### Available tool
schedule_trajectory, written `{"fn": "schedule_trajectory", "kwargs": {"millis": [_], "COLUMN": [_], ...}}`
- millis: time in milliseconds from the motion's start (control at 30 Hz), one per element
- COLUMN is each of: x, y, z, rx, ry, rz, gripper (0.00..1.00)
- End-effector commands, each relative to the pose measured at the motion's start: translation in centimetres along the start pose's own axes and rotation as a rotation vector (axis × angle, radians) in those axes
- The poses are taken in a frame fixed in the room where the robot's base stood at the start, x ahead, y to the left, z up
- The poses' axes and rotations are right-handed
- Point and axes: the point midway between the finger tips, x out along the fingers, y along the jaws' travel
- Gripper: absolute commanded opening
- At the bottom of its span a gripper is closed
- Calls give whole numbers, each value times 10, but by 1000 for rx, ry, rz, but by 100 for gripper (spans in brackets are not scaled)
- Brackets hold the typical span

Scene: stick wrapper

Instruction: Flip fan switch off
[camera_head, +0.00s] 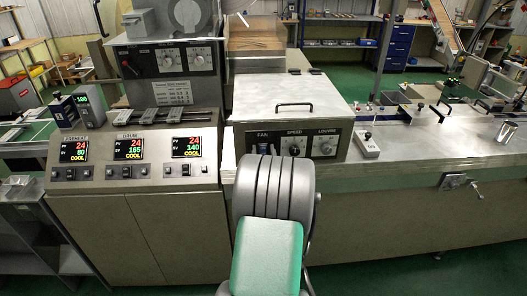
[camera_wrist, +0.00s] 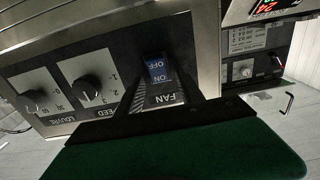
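The blue fan switch (camera_wrist: 158,70) is on the dark panel in the wrist view, with OFF and ON lettering and a FAN label beside it. In the head view the fan switch (camera_head: 264,149) shows just above my arm at the panel's left end. My gripper (camera_wrist: 165,88) is close in front of the panel. Its dark, ribbed fingers appear spread, one on each side of the switch, with nothing held between them. Whether a finger touches the switch cannot be told. In the head view my arm hides the gripper.
The speed knob (camera_head: 294,146) and louvre knob (camera_head: 327,146) sit right of the switch in the head view. A console with temperature displays (camera_head: 130,149) stands to the left. A metal lid with a handle (camera_head: 295,105) tops the box. The steel bench (camera_head: 425,150) extends right.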

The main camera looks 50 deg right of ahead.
Motion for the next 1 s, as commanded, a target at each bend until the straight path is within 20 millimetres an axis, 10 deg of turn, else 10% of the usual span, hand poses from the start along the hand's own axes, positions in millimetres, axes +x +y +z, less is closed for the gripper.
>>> {"fn": "schedule_trajectory", "kwargs": {"millis": [500, 1000], "x": [0, 0], "y": [0, 0], "z": [0, 11], "rx": [0, -1], "ry": [-1, 45], "rz": [0, 1], "gripper": [1, 0]}}
